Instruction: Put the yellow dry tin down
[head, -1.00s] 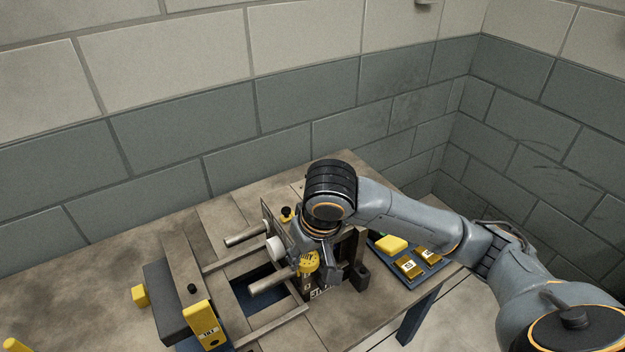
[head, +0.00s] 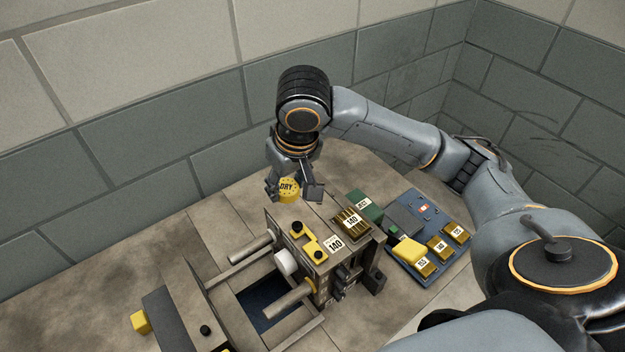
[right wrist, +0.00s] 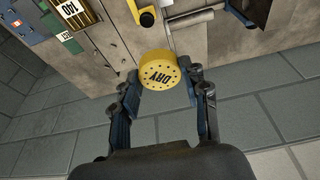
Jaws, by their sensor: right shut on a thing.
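The yellow dry tin (head: 289,190) is a short round tin with "DRY" and a ring of holes on its top. My right gripper (head: 291,191) is shut on its sides, behind the steel press-like machine on the bench (head: 215,178). In the right wrist view the tin (right wrist: 159,76) sits between the fingertips (right wrist: 162,82), its labelled top facing the camera. Whether its underside touches the bench cannot be told. My left gripper is not in view.
The machine (head: 283,238) with bars and a yellow clamp (head: 309,241) stands just in front of the tin. A brass block marked 140 (head: 350,222) and a green box (head: 366,203) are to its right. A blue tray (head: 440,262) holds several blocks. Bench left of the tin is clear.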

